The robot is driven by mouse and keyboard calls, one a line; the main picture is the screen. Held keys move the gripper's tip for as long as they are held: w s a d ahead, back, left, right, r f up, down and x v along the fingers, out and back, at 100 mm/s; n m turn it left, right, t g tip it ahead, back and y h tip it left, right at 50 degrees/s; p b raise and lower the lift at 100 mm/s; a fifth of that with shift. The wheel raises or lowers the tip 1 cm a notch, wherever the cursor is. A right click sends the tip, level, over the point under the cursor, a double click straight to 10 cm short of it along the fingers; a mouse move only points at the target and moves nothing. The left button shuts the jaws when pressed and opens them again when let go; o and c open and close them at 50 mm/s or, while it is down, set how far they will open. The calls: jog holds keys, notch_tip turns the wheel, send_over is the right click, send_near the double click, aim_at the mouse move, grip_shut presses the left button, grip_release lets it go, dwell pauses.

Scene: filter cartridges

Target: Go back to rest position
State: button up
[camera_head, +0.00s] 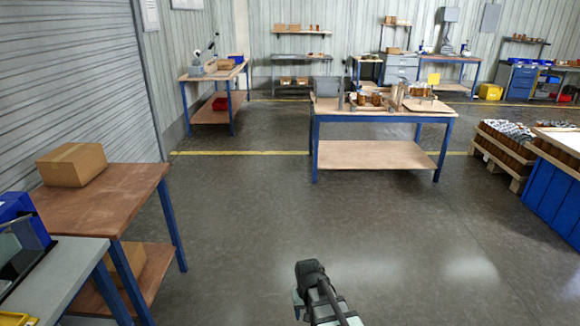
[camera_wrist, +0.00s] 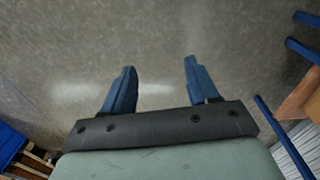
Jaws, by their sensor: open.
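My gripper (camera_wrist: 160,80) shows in the wrist view with its two blue fingers spread apart. Nothing is between them, and only grey floor lies beyond. In the head view my arm (camera_head: 318,290) shows at the bottom middle, over bare floor and well short of the central table. The fingertips cannot be made out there. Small copper-coloured cylinders (camera_head: 376,98), perhaps filter cartridges, stand on the central workbench (camera_head: 385,115), too small to tell in detail.
A brown workbench (camera_head: 125,190) with a cardboard box (camera_head: 72,164) stands at the left. Wooden crates (camera_head: 500,155) and a blue unit (camera_head: 553,190) stand at the right. The floor (camera_head: 240,220) between my arm and the central workbench is clear.

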jog(key=s+d+f+m, duration=0.1)
jog(key=s+d+f, duration=0.15)
jog(key=d, duration=0.35)
jog(key=s+d+f, duration=0.1)
jog(key=s+d, duration=0.3)
jog(key=d, duration=0.1)
jog(key=s+f+g, duration=0.3)
jog(key=s+f, duration=0.7)
jog(key=s, duration=0.4)
jog(key=s+f+g, duration=0.4)
jog(key=s+f, duration=0.6)
jog(key=s, duration=0.5)
jog(key=shift+s+d+f, duration=0.15)
